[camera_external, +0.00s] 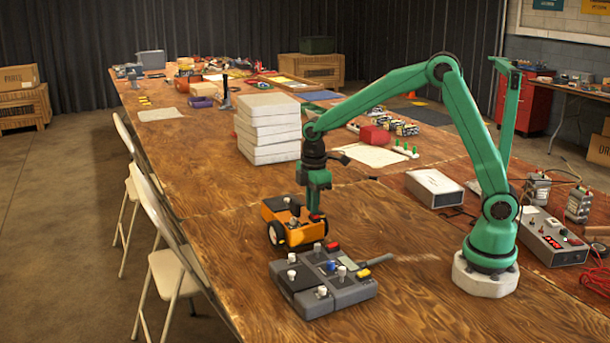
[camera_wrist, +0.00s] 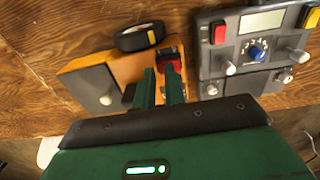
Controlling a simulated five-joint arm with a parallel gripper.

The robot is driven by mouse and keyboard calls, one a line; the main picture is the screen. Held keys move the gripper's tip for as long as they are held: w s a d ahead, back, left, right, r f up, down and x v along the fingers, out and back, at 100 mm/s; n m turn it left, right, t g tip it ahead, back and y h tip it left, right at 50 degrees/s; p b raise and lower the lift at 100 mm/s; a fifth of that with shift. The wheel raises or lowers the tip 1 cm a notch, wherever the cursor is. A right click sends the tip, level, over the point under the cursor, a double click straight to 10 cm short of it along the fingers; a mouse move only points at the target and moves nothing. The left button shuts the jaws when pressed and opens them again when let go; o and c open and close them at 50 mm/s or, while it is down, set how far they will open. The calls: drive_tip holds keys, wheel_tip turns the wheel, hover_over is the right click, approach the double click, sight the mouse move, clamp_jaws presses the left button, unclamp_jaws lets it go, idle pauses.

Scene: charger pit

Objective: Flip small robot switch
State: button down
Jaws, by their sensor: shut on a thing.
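The small robot (camera_external: 275,213) is an orange box with dark wheels on the wooden table, behind the grey control box. In the wrist view its orange body (camera_wrist: 80,73) lies left of centre, with one wheel (camera_wrist: 139,36) at its edge. A red switch (camera_wrist: 170,55) in a dark mount sits on its right end; a bit of red also shows in the external view (camera_external: 316,217). My gripper (camera_external: 318,207) points down over that end. In the wrist view its two green fingers (camera_wrist: 162,77) are close together at the switch, shut on it. The fingers partly hide the switch.
A grey control box (camera_external: 306,305) with knobs and coloured buttons stands just in front of the small robot; it also shows in the wrist view (camera_wrist: 205,62). A stack of white boxes (camera_external: 268,128) stands behind. Bare table lies to the left.

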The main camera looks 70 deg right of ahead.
drive_tip(key=shift+s+d+f, duration=0.15)
drive_tip(key=shift+f, duration=0.55)
drive_tip(key=shift+s+a, duration=0.55)
drive_tip(key=shift+a, duration=0.1)
drive_tip(key=shift+r, duration=0.15)
wheel_tip(320, 180, up, 15)
drive_tip(key=w+d, duration=0.1)
drive_tip(key=shift+w+d, duration=0.15)
drive_tip(key=shift+w, duration=0.2)
idle(0.3)
idle(0.4)
